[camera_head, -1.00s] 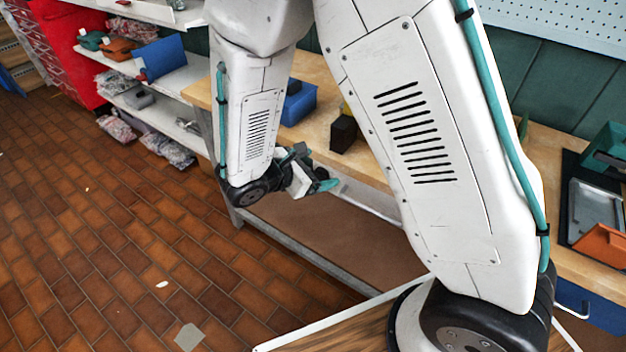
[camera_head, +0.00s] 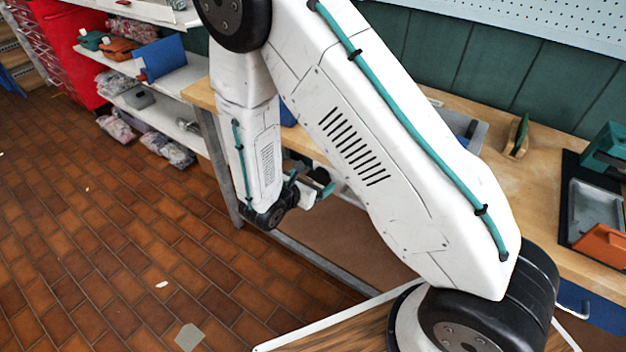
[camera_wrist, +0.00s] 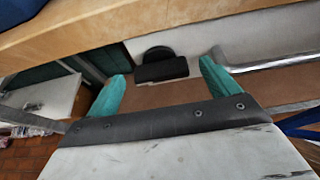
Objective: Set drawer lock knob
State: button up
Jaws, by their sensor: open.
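A black knob-like part (camera_wrist: 160,66), a rounded disc with a bar across it, sits on a pale panel under the wooden bench top in the wrist view. I take it for the drawer lock knob; its exact setting cannot be read. My gripper (camera_wrist: 162,72) is open, with one teal finger on each side of the knob in the picture and nothing held. The fingers seem short of the knob, not touching it. In the head view my gripper (camera_head: 325,182) is at the bench's front, below the top; the knob is not visible there.
The wooden bench top (camera_wrist: 110,24) overhangs close above the gripper. A metal rail (camera_wrist: 272,63) lies at right in the wrist view. A grey tray (camera_head: 596,205) and an orange bin (camera_head: 602,245) are on the bench at right. The brick floor (camera_head: 110,240) at left is mostly clear.

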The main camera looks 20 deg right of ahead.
jog(key=shift+w+d, duration=0.1)
jog(key=c, duration=1)
jog(key=n, duration=0.1)
jog(key=n+g+h, duration=0.1)
jog(key=shift+w+a+f+n+g, duration=0.1)
jog(key=shift+w+a+n+g, duration=0.1)
jog(key=shift+w+n+g, duration=0.1)
jog(key=n+h, duration=0.1)
jog(key=n, duration=0.1)
jog(key=n+g+h, duration=0.1)
jog(key=n, duration=0.1)
jog(key=shift+w+a+f+g, duration=0.15)
jog(key=shift+w+f+g, duration=0.05)
jog(key=shift+g, duration=0.1)
jog(key=n, duration=0.1)
jog(key=n+h, duration=0.1)
jog(key=n, duration=0.1)
jog(key=shift+w+a+f+g+h, duration=0.1)
jog(key=shift+f+g+h, duration=0.15)
jog(key=shift+g+h, duration=0.15)
jog(key=shift+f+n+h, duration=0.25)
jog(key=shift+n+h, duration=0.55)
jog(key=shift+n, duration=1)
